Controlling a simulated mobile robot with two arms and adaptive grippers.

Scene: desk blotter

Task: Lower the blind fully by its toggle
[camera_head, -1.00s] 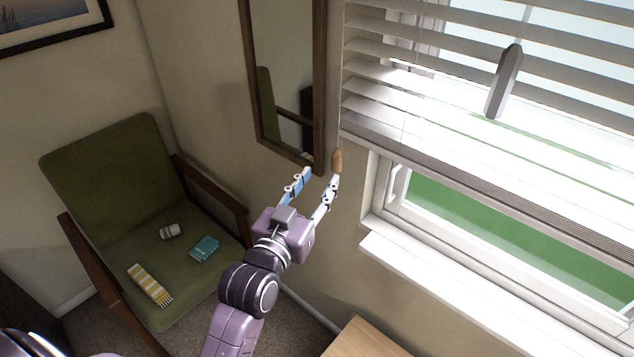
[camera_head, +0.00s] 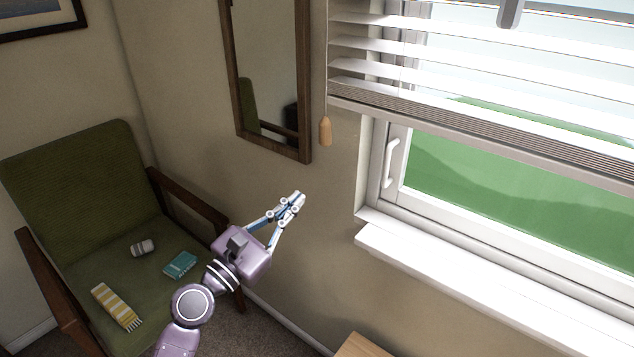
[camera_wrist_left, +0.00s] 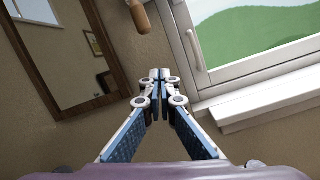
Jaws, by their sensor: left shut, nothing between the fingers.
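The white slatted blind (camera_head: 450,70) hangs over the upper part of the window, with its bottom slats stacked together. Its wooden toggle (camera_head: 325,131) hangs on a cord at the blind's left edge, beside the mirror. The toggle also shows at the top of the left wrist view (camera_wrist_left: 139,16). My left gripper (camera_head: 298,200) is shut with its fingertips together and empty. It is below and a little left of the toggle, apart from it. The left wrist view shows the closed fingertips (camera_wrist_left: 160,75) below the toggle. My right gripper is not in view.
A framed mirror (camera_head: 305,100) hangs left of the toggle. The window handle (camera_head: 390,162) and white sill (camera_head: 450,270) are to the right. A green armchair (camera_head: 80,185) with small items on its seat stands at left. A wooden surface corner (camera_head: 362,346) shows at the bottom.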

